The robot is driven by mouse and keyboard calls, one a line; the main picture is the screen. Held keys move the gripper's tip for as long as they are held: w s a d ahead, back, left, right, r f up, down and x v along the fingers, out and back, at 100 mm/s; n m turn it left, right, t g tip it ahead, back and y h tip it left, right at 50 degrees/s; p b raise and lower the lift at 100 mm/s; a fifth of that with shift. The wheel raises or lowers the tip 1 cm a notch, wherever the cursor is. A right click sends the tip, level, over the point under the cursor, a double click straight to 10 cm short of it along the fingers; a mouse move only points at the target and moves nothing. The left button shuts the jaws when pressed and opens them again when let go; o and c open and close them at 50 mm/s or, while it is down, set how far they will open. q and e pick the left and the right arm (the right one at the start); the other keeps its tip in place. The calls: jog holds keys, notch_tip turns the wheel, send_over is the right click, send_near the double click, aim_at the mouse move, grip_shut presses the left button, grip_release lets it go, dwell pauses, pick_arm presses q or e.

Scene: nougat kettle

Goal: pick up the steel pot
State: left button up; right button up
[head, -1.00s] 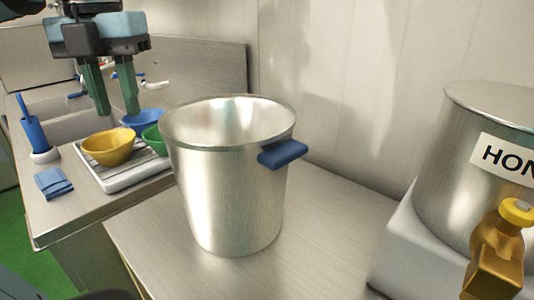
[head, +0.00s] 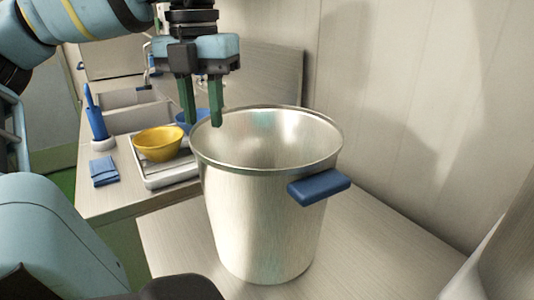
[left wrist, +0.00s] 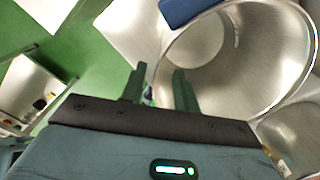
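The steel pot (head: 262,215) stands upright on the steel counter, open at the top, with a blue handle (head: 318,187) on its right side. In the left wrist view the pot (left wrist: 270,55) fills the upper right, with a blue handle (left wrist: 188,10) at the top edge. My left gripper (head: 203,124) points down at the pot's left far rim, its green fingers apart. In the left wrist view the fingers (left wrist: 157,85) are also apart with nothing held between them. Whether they touch the rim I cannot tell. My right gripper is not in view.
The steel counter (head: 375,245) is clear right of the pot; a wall is behind.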

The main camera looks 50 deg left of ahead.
aim_at(205, 129)
pick_arm(q)
jog(key=f, duration=0.5)
jog(key=shift+d, duration=0.3)
jog(key=shift+s, duration=0.1)
grip_shut()
dwell(1.0)
